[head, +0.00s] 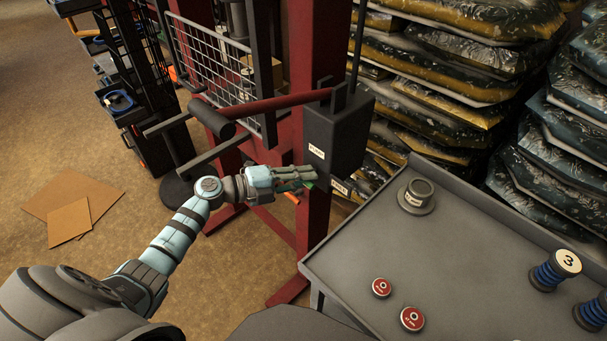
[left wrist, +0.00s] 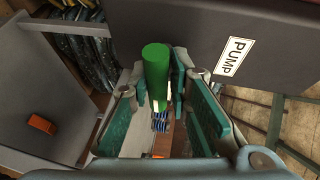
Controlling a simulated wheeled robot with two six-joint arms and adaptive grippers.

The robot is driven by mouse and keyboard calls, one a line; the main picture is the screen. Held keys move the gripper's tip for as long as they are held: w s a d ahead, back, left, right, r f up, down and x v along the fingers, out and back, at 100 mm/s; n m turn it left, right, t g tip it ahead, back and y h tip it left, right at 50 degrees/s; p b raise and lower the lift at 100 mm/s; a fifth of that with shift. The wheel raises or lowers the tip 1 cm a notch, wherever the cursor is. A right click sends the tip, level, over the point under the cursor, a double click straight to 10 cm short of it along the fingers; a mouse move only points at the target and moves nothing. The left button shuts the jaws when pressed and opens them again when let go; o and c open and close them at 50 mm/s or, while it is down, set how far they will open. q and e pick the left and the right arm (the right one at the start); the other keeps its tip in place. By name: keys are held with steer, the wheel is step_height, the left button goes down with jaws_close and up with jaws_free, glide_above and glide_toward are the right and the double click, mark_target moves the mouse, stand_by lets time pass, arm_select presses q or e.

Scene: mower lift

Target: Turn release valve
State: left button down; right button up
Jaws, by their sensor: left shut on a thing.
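The dark grey pump box (head: 337,130) hangs on the red lift frame in the head view. It also shows in the left wrist view (left wrist: 190,25), with a PUMP label. A green cylindrical release valve (left wrist: 156,70) sits at the pump's lower edge in the left wrist view. My left gripper (head: 305,178) is at the pump's lower side. In the left wrist view its two green-padded fingers are on either side of the valve, shut on it. In the head view the fingers mostly hide the valve. My right gripper is out of view.
A grey table (head: 370,240) stands right of the pump, holding a grey capped part (head: 416,196), two red discs and blue springs. Stacked bags (head: 440,90) fill the back right. A red lever (head: 275,104) juts left from the pump. Cardboard sheets (head: 70,210) lie on the floor.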

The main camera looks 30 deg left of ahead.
arm_select(q)
steer(key=c, duration=1.6)
jaws_free()
steer(key=shift+s+f, duration=0.1)
steer(key=shift+f, duration=0.2)
steer(key=shift+o, duration=0.2)
steer(key=shift+r, duration=0.1)
steer(key=v, duration=1.2)
